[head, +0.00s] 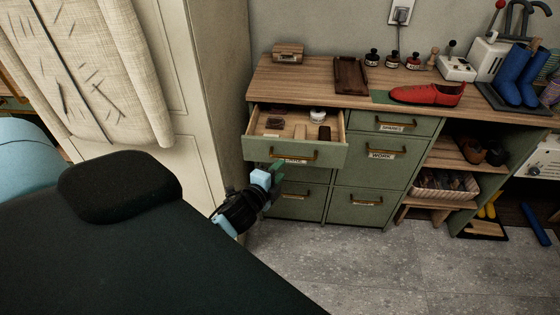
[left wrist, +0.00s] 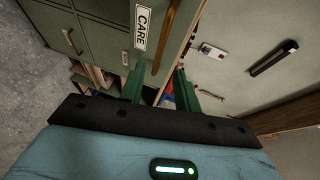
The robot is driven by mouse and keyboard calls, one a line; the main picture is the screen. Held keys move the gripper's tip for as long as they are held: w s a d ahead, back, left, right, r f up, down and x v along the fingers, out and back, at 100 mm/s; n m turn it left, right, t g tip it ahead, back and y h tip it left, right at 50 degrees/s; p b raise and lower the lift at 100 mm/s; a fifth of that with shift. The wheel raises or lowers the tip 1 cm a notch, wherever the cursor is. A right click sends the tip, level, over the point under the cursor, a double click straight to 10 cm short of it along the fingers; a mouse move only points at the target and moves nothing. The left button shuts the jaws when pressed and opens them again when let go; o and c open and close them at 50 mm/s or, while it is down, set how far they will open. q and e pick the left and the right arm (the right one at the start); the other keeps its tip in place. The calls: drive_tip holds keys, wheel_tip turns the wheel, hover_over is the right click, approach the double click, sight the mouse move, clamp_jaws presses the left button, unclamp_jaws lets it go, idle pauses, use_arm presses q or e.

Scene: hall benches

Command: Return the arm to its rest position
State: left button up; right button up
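My left gripper (head: 275,174) is just below and in front of the handle (head: 295,155) of the pulled-out top left drawer (head: 342,153). In the left wrist view its two green fingers (left wrist: 159,78) stand apart with nothing held between them. The brass handle (left wrist: 176,36) and the CARE label (left wrist: 142,28) lie ahead of the fingers. The lower end of the handle lines up with the gap between them; I cannot tell the exact distance. My right gripper is in neither view.
The open drawer holds a white-lidded jar (head: 317,114) and small items. The wooden bench top (head: 300,78) carries a red shoe (head: 428,95), a brown tray (head: 350,76) and blue boots (head: 515,75). A pale cabinet (head: 195,90) stands close left. The grey floor (head: 380,265) in front is clear.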

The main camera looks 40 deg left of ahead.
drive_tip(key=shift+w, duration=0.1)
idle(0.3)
